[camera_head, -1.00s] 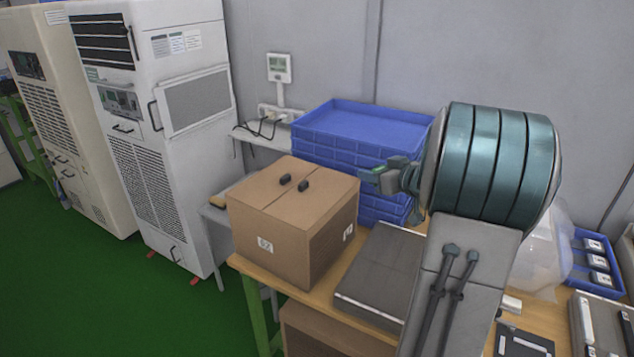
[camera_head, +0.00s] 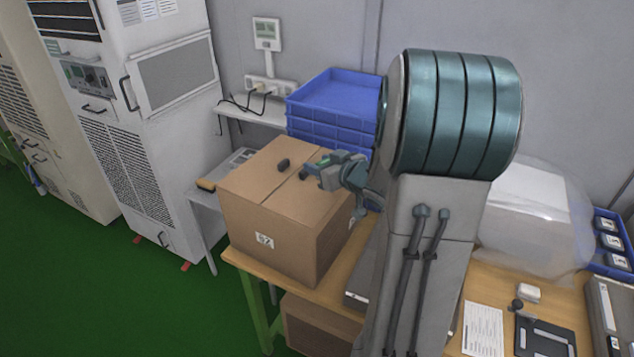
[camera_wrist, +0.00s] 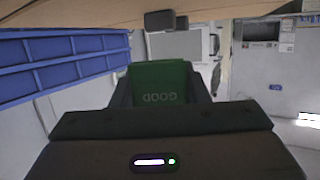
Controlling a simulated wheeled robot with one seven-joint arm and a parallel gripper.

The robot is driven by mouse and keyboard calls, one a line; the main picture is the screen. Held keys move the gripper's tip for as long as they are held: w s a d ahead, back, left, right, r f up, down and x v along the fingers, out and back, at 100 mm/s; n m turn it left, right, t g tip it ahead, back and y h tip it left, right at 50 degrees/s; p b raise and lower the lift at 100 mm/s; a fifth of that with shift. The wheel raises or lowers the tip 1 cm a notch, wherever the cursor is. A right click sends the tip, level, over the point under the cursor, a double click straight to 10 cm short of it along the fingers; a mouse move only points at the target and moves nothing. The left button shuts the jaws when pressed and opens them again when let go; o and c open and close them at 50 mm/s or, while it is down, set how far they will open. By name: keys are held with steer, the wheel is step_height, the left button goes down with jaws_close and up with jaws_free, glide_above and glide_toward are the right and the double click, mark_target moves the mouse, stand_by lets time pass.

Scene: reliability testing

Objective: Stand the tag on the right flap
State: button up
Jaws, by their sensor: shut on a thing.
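The cardboard box (camera_head: 262,232) stands on the table, with a seam dividing its top into a left flap (camera_head: 255,172) and a right flap (camera_head: 290,203). My gripper (camera_head: 316,170) is over the right flap's far part. It is shut on a green tag (camera_wrist: 160,84), whose word GOOD appears upside down in the wrist view between my fingers (camera_wrist: 160,92). In the wrist view, the tag looks apart from the cardboard.
Stacked blue crates (camera_head: 330,105) stand close behind the box. A white shelf (camera_head: 250,115) with cables is at the back wall. A clear plastic bag (camera_head: 535,215) and papers (camera_head: 483,328) lie to the right. The near part of the right flap is clear.

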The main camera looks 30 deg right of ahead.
steer(key=shift+a+f, duration=0.45)
steer(key=shift+a, duration=0.25)
steer(key=shift+f, duration=1.95)
steer(key=shift+f, duration=0.1)
steer(key=shift+f, duration=0.15)
steer(key=o, duration=1)
steer(key=shift+c, duration=0.2)
steer(key=shift+r, duration=0.2)
